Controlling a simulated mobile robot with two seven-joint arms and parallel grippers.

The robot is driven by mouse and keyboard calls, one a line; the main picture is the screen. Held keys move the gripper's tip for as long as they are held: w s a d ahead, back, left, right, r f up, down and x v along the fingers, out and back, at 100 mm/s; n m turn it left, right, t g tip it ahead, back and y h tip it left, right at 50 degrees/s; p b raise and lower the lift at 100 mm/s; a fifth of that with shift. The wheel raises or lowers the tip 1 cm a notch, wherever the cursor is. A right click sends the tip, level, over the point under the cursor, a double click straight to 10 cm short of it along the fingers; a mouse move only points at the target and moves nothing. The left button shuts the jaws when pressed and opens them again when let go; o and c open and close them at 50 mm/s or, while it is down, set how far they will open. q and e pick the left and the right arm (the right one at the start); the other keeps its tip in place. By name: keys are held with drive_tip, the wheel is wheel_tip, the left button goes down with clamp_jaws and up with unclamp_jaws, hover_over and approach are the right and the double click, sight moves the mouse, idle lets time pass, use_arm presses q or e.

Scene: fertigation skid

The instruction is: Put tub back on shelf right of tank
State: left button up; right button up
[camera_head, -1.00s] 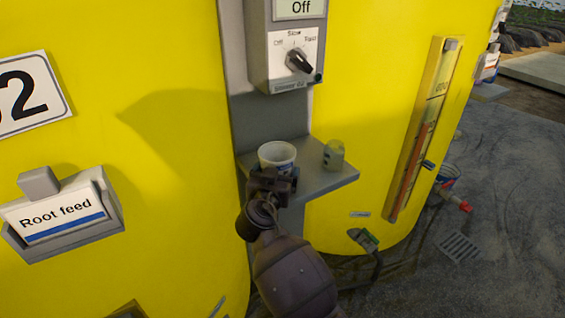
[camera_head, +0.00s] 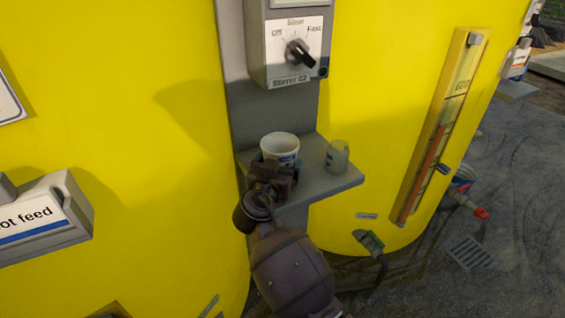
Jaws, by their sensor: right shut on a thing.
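A white tub (camera_head: 280,146) with a blue mark is at a small grey shelf (camera_head: 318,186) below the stirrer control box. My right gripper (camera_head: 272,172) is shut on the tub at its near side, and it hides the tub's lower part. I cannot tell whether the tub rests on the shelf or is just above it. The yellow tank (camera_head: 150,130) fills the left and middle of the view. Another grey shelf (camera_head: 515,91) stands out at the tank's right side, holding a white container (camera_head: 515,62). My left gripper is not in view.
A small translucent greenish cup (camera_head: 337,156) stands on the shelf right of the tub. The stirrer box (camera_head: 290,45) with its knob hangs above. A level gauge (camera_head: 440,125) runs down the tank. A hose end (camera_head: 369,241) and a floor grate (camera_head: 470,253) are lower right.

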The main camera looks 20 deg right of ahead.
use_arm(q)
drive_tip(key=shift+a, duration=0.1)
use_arm(e)
drive_tip(key=shift+f, duration=0.2)
drive_tip(key=o, duration=0.8)
drive_tip(key=shift+c, duration=0.2)
drive_tip(key=shift+o, duration=0.8)
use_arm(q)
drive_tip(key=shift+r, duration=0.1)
use_arm(e)
drive_tip(key=shift+r, duration=0.15)
drive_tip(key=shift+r, duration=0.25)
use_arm(q)
drive_tip(key=shift+p, duration=0.5)
use_arm(e)
drive_tip(key=v, duration=1.2)
drive_tip(key=shift+f, duration=0.15)
